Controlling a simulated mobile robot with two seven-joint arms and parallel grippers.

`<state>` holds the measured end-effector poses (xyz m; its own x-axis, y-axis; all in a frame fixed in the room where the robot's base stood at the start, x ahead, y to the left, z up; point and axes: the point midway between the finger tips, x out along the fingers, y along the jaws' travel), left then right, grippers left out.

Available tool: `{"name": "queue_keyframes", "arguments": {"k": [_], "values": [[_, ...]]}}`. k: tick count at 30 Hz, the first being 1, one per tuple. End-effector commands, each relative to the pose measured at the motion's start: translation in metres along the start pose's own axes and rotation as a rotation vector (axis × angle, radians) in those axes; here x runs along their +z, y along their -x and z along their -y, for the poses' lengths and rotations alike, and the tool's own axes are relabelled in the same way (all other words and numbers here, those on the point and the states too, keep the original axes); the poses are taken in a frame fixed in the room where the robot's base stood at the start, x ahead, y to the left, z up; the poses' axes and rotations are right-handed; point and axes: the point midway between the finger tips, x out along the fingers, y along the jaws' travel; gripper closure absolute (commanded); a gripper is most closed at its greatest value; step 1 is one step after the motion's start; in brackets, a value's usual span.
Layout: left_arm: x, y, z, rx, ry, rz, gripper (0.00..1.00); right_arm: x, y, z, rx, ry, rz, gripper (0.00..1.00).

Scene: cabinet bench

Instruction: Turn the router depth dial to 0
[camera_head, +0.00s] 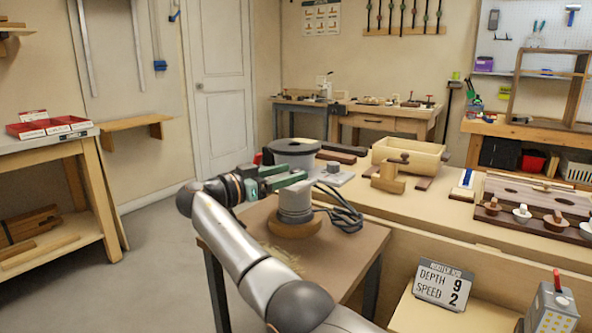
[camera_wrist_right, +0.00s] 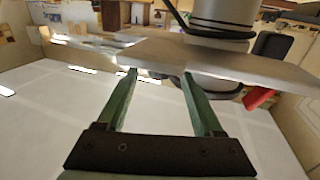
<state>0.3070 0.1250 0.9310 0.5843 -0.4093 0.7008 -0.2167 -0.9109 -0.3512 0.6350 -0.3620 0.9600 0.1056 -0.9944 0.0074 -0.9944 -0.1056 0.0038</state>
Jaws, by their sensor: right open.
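A card (camera_head: 445,285) reads DEPTH 9 and SPEED 2, with a heading above that seems to say ROUTER. A grey, round-bodied tool (camera_head: 296,203) that looks like the router stands on a wooden base on the small brown table (camera_head: 345,262), with dark cable beside it. I cannot make out a depth dial or its marks on it. My right gripper (camera_head: 302,180), with green fingers, is just behind and left of this tool's top. In the right wrist view the gripper (camera_wrist_right: 158,74) is open and empty, and a grey cylindrical body (camera_wrist_right: 222,18) stands beyond its fingers. My left gripper is not in view.
A large grey drum (camera_head: 293,152) stands behind the gripper. A small grey knob (camera_head: 327,168) sits on a plate to its right. The bench holds a wooden box (camera_head: 408,155), a wooden plane-like tool (camera_head: 388,180) and a rack (camera_head: 545,205). Floor left of the small table is clear.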

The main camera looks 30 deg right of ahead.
Motion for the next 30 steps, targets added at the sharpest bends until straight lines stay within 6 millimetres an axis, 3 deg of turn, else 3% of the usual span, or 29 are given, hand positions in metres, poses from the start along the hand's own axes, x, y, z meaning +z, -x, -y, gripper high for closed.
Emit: {"name": "queue_keyframes", "arguments": {"k": [9, 18, 30], "values": [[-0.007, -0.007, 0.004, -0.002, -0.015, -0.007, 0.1, -0.003, 0.077, 0.0, -0.003, 0.001, -0.002, 0.32], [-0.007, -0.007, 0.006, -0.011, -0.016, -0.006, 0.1, -0.002, 0.095, 0.0, 0.0, -0.001, -0.002, 0.32], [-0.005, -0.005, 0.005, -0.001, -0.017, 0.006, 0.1, 0.0, 0.096, 0.0, -0.003, 0.0, 0.001, 0.31]]}}
